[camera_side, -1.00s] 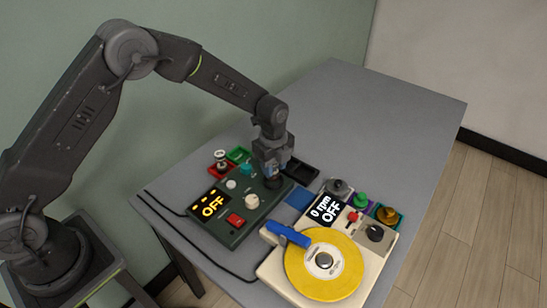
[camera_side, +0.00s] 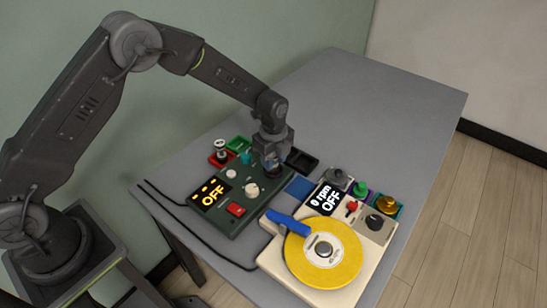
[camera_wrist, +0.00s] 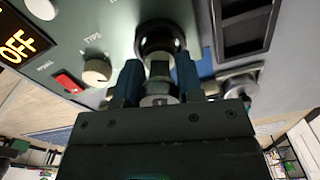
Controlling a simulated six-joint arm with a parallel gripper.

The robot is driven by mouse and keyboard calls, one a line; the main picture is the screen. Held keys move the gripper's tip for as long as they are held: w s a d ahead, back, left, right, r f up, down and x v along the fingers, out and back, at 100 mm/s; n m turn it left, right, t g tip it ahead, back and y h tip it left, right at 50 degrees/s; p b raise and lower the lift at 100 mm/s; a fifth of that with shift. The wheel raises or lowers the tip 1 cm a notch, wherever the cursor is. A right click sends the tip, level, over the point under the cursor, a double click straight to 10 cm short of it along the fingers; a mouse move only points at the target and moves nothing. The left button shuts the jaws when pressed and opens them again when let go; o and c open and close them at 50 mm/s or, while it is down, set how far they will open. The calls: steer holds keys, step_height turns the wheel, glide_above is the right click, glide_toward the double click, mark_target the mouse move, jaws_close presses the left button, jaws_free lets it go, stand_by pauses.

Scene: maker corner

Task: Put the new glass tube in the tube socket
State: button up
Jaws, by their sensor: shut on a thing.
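My gripper (camera_side: 271,163) is low over the far right end of the dark green tester box (camera_side: 228,221). In the wrist view its blue-tipped fingers (camera_wrist: 159,76) are shut on a small glass tube (camera_wrist: 159,69), largely hidden by the fingers and gripper body. The tube is in line with the round dark tube socket (camera_wrist: 161,36) on the tester. I cannot tell whether it is seated or how deep. The side view hides the socket behind my gripper. Another tube (camera_side: 220,147) stands in a red tray (camera_side: 212,159). A green tray (camera_side: 238,142) beside it looks empty.
The tester has an OFF display (camera_side: 210,194), a red switch (camera_side: 236,209) and a pale knob (camera_side: 251,190). A black tray (camera_side: 303,161) lies close to my gripper's right. A cream turntable machine (camera_side: 280,277) with a yellow disc stands in front. The table's far part is clear.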

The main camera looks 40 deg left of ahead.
steer(key=shift+f, duration=0.4)
steer(key=o, duration=1)
steer(key=shift+r, duration=3.55)
